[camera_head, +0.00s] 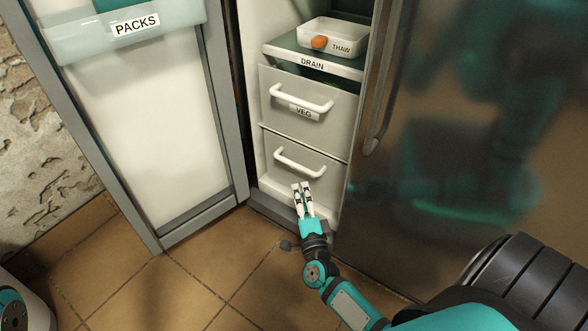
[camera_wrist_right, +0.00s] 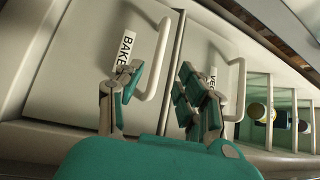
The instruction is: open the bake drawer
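The bake drawer (camera_head: 330,186) is the lower pale drawer in the open fridge compartment, and its front looks shut. Its white bar handle (camera_head: 299,169) faces me. In the right wrist view the handle (camera_wrist_right: 155,70) shows large, with the BAKE label (camera_wrist_right: 126,48) beside it, partly covered by a finger. My right gripper (camera_head: 303,196) is in front of the drawer, just below the handle. In the right wrist view my right gripper (camera_wrist_right: 155,98) is open, with the near part of the handle bar appearing between its fingers; contact cannot be told. My left gripper is not in view.
The veg drawer (camera_head: 325,108) sits directly above, with the drain shelf (camera_head: 335,68) and thaw tub (camera_head: 335,35) over it. An open door with a packs bin (camera_head: 130,30) stands left. A steel door (camera_head: 450,130) stands right. Tiled floor (camera_head: 200,275) lies clear in front.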

